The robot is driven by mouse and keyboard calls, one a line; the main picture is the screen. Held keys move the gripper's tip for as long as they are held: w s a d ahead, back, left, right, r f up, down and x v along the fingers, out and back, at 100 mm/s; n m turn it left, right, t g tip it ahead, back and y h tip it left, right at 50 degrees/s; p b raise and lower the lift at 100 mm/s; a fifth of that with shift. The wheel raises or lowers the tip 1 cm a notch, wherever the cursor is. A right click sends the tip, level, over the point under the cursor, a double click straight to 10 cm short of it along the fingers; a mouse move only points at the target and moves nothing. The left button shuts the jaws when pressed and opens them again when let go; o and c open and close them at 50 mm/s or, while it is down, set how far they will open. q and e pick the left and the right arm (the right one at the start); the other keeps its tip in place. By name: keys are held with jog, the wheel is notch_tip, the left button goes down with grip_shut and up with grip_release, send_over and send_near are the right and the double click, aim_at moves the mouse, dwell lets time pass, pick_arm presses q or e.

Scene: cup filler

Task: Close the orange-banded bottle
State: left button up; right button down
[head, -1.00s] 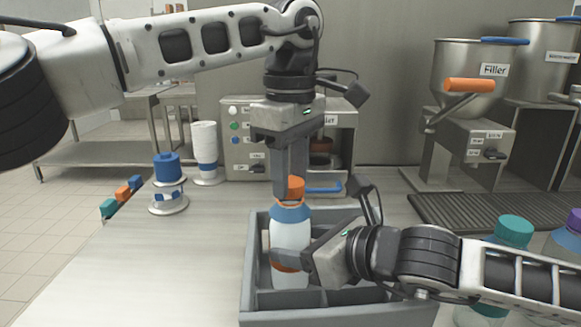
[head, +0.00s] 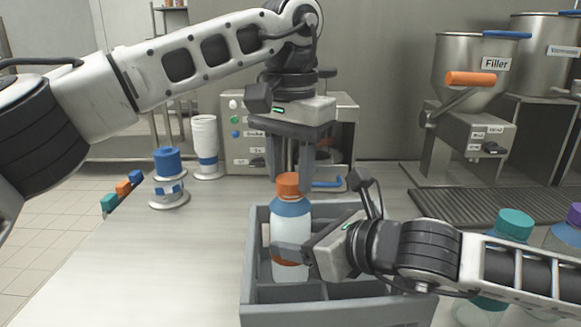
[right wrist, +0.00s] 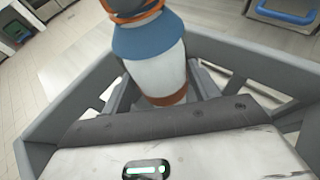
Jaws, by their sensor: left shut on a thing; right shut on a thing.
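The orange-banded bottle (head: 290,235) stands upright in a grey crate (head: 268,315), with a white body, blue shoulder and an orange band low down. Its orange cap (head: 288,181) sits at the bottle's mouth. My left gripper (head: 290,183) points straight down from above and is shut on the cap. My right gripper (head: 290,256) comes in from the right and is shut on the bottle's lower body. In the right wrist view the bottle (right wrist: 155,65) rises between the fingers, its top cut off by the frame edge. Whether the cap is fully seated I cannot tell.
Teal-capped (head: 515,222) and purple-capped bottles stand at the right, partly behind my right arm. A blue-topped stand (head: 167,165) and a white cup stack (head: 204,135) are at the left. A control box (head: 245,140) and the filler (head: 470,75) stand behind.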

pick_arm(q)
jog(key=shift+m, duration=0.8)
jog(key=o, duration=0.9)
jog(key=shift+r, duration=2.3)
